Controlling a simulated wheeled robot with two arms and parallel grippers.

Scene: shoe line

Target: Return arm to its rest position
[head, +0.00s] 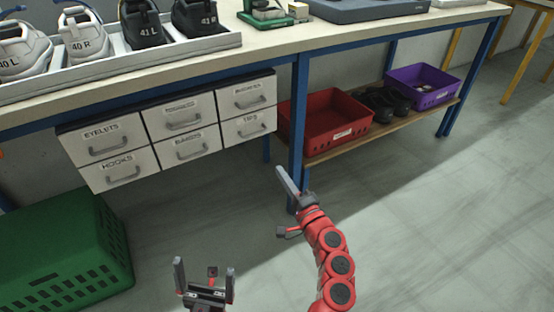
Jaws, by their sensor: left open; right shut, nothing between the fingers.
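My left gripper (205,283) is low in the head view, with its two dark fingers apart and nothing between them. My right gripper (288,183), on the red jointed arm, is near the middle of the view, in front of a blue table leg. Its fingers are together and hold nothing. Both grippers appear over the open grey floor, apart from the drawers and the bench. Most of my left arm is out of view below.
A workbench (290,42) crosses the top, carrying a tray of shoes. White drawers (167,125) hang beneath it. A red crate (325,122) and a purple crate (425,85) sit on its lower shelf. A green basket (60,255) stands at left. Floor at right is clear.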

